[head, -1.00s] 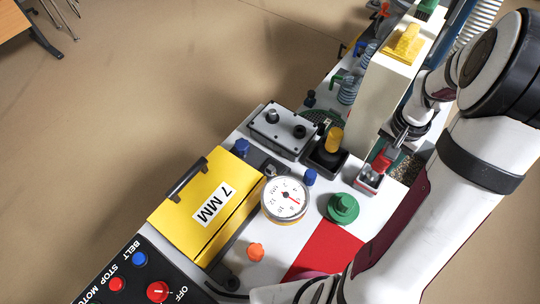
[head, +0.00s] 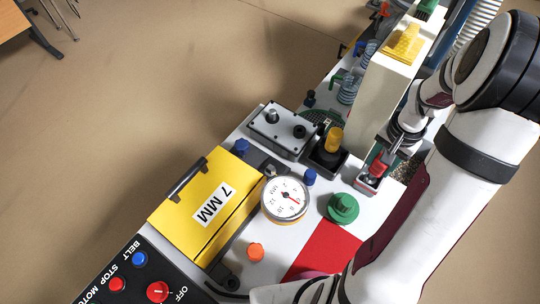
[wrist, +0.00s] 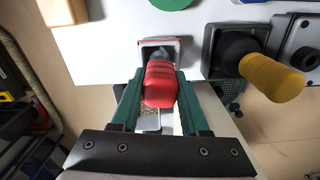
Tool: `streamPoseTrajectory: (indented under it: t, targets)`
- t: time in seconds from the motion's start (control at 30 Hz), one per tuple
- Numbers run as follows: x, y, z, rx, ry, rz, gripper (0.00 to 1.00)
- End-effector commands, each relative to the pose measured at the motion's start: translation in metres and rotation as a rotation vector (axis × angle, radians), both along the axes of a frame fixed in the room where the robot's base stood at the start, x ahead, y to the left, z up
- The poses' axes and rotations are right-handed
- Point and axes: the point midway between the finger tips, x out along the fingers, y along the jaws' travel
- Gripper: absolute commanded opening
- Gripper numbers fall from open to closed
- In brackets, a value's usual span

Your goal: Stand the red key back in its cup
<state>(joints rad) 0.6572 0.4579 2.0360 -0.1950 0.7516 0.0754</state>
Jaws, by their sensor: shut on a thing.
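The red key (head: 377,169) is held in my gripper (wrist: 160,82), whose green fingers close on both sides of its ribbed red handle (wrist: 160,85). The cup (head: 366,187) is a small grey block with a red rim, on the right of the white table top. The key is at the cup's mouth, and its grey lower end shows against the dark opening of the cup (wrist: 174,42) in the wrist view. How deep the key sits is hidden by its handle and my fingers.
A yellow-handled key (head: 334,139) stands in a black cup (head: 321,165) to the left. A green knob (head: 343,207), a dial gauge (head: 285,199) and a grey box (head: 281,131) are nearby. A tall cream housing (head: 384,92) rises behind my gripper.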

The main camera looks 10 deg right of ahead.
Motion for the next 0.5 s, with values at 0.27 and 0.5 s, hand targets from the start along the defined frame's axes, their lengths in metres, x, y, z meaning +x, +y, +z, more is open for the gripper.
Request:
streamPoseTrajectory:
  t: [0.27, 0.5]
  targets:
    - [0.0000, 0.0000, 0.0000, 0.000, 0.000, 0.000, 0.80]
    - [0.0001, 0.0001, 0.0019, 0.000, 0.000, -0.001, 0.80]
